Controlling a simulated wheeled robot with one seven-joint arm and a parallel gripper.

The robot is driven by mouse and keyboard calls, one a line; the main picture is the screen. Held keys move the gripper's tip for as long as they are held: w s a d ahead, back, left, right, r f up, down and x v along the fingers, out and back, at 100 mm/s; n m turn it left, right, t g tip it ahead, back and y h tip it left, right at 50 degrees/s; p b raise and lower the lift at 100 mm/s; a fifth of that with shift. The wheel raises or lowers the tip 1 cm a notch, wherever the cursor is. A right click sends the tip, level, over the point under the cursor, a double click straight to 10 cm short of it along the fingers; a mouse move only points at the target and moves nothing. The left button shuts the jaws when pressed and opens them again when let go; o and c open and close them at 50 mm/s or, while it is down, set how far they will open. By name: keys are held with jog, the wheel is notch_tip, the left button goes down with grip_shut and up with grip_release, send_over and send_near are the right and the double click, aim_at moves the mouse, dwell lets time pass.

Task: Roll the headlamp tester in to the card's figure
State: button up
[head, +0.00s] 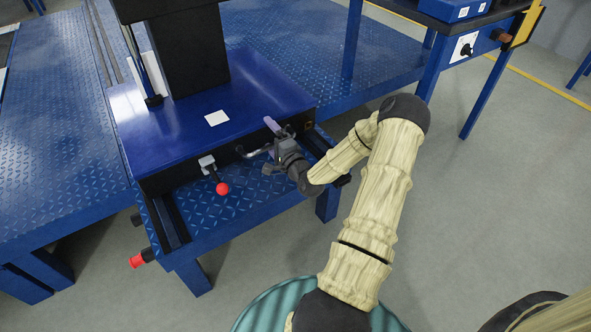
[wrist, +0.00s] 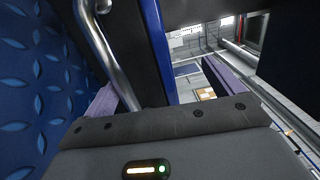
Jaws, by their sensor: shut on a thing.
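The headlamp tester (head: 180,150) is a wide blue base with a black column (head: 188,50) rising from it. It sits on a blue diamond-plate stand. A white card (head: 217,118) lies on the base top; no figure on it is readable. A bent metal handle (head: 256,152) sticks out from the front face. My gripper (head: 272,130) is at this handle and shut on it. In the wrist view the handle (wrist: 100,55) runs down between the purple fingers (wrist: 165,92); the exact contact is hidden.
A lever with a red ball (head: 222,188) hangs on the tester's front, left of my gripper. A red knob (head: 137,261) sits at the stand's front left. Blue platforms (head: 55,130) flank the stand. A blue table (head: 455,55) stands at the upper right. Grey floor is clear at the right.

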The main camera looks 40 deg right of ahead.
jog(key=shift+s+a+f, duration=0.1)
jog(key=shift+s+f, duration=0.05)
jog(key=shift+s, duration=1.35)
jog(key=shift+s+f, duration=0.1)
jog(key=shift+s, duration=1.4)
jog(key=c, duration=0.4)
jog(key=shift+s, duration=0.75)
jog(key=c, duration=0.5)
jog(key=s+f, duration=0.1)
jog(key=s, duration=0.5)
jog(key=shift+a+f, duration=0.2)
jog(key=shift+f, duration=0.2)
